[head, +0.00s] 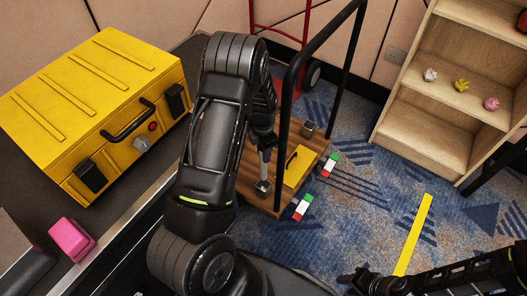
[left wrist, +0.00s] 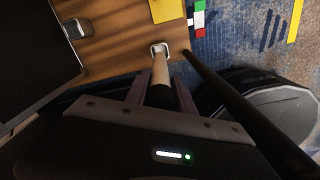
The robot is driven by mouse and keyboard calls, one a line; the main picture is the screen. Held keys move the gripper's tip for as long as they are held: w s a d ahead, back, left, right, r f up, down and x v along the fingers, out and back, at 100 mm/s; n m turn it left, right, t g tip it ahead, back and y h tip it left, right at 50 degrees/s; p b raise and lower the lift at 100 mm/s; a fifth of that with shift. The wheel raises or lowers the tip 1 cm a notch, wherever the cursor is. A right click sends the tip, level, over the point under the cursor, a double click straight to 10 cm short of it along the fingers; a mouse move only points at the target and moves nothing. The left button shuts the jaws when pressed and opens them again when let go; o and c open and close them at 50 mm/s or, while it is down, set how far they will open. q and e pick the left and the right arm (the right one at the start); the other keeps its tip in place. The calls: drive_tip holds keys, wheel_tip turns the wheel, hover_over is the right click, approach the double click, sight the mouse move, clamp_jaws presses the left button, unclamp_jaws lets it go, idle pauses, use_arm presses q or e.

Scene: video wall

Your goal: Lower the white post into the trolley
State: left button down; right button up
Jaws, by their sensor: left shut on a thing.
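The trolley (head: 283,190) has a brown wooden deck and a black tubular handle. My left gripper (head: 265,142) is above the deck and shut on the white post (head: 264,168). The post points down at a small metal square socket (head: 263,186) near the deck's front corner. In the left wrist view the post (left wrist: 160,72) runs from between the fingers (left wrist: 158,98) to the square socket (left wrist: 159,47). I cannot tell whether its tip is inside or just above the socket. My right gripper (head: 365,282) is at the bottom, away from the trolley; its jaws are unclear.
A second metal socket (head: 307,129) and a yellow plate (head: 298,166) are on the deck. Striped red, white and green blocks (head: 302,207) lie by the trolley. A yellow case (head: 95,105) and pink block (head: 71,238) are left; a wooden shelf (head: 450,135) is right.

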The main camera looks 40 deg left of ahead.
sight(263, 170)
use_arm(q)
wheel_tip(263, 170, down, 4)
drive_tip(key=b, duration=0.3)
drive_tip(key=shift+f, duration=0.1)
idle(1.1)
drive_tip(key=shift+f, duration=0.1)
idle(0.4)
drive_tip(key=shift+f+b, duration=2.2)
drive_tip(key=shift+f, duration=0.85)
drive_tip(key=shift+f+b, duration=0.35)
drive_tip(key=shift+f, duration=0.2)
drive_tip(key=c, duration=1)
unclamp_jaws()
drive_tip(key=shift+o, duration=0.3)
